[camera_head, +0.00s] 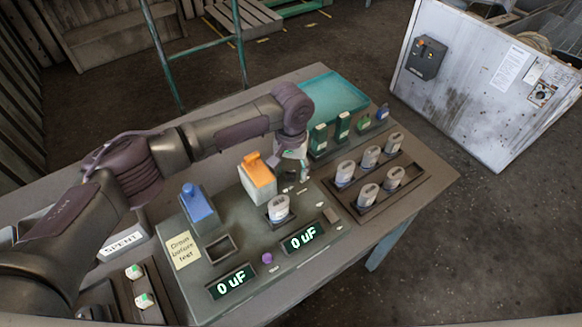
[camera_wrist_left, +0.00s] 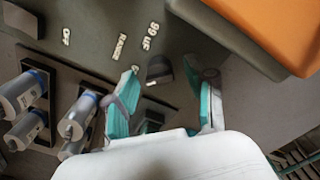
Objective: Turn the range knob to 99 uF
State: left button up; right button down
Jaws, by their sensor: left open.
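The range knob (camera_wrist_left: 159,69) is a small dark, round-topped piece on the tester panel, seen in the left wrist view. White labels lie beside it, and one of them (camera_wrist_left: 150,36) appears to read 99 uF. My left gripper (camera_wrist_left: 169,76) is open, its teal fingers on either side of the knob with gaps showing; contact cannot be told. In the head view the left gripper (camera_head: 297,163) hangs over the tester's back right part and hides the knob. Both tester displays (camera_head: 303,237) (camera_head: 231,281) read 0 uF. My right gripper is not in view.
An orange-topped block (camera_head: 259,180) stands close left of the gripper. A capacitor (camera_head: 278,208) sits in the tester in front. A dark tray (camera_head: 411,201) with several capacitors lies to the right. A blue-topped block (camera_head: 197,205) and SPENT bin are left; a teal tray (camera_head: 335,96) is behind.

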pick_arm(q)
grip_shut()
